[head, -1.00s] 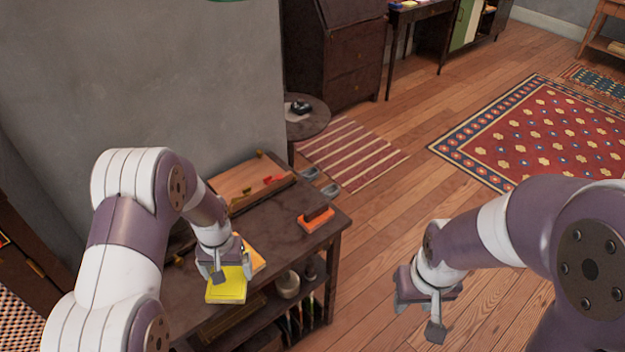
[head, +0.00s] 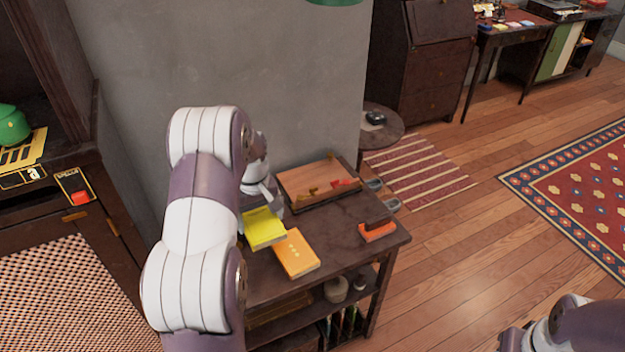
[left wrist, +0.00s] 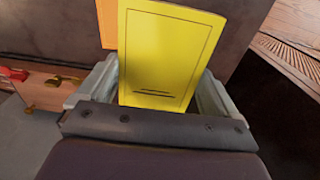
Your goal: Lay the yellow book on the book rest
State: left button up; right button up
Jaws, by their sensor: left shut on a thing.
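The yellow book (head: 264,229) is held in my left gripper (head: 268,200), above the left part of the dark table, beside an orange book. The left wrist view shows the yellow book (left wrist: 168,55) between the jaws (left wrist: 155,95), which are shut on it. The book rest (head: 318,178), a brown wooden board with a front ledge and red and brass-coloured pieces, stands at the back of the table, right of the gripper. Part of it (left wrist: 45,92) shows at the left of the wrist view. Only part of my right arm shows at the bottom right; its fingers are out of frame.
The orange book (head: 296,254) lies on the table (head: 345,232) just right of the yellow one. An orange block with a dark top (head: 377,231) sits near the right edge. The grey wall (head: 220,70) rises behind. A cabinet (head: 60,215) stands at left.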

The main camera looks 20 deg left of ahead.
aim_at(312, 181)
jog(key=i, duration=0.95)
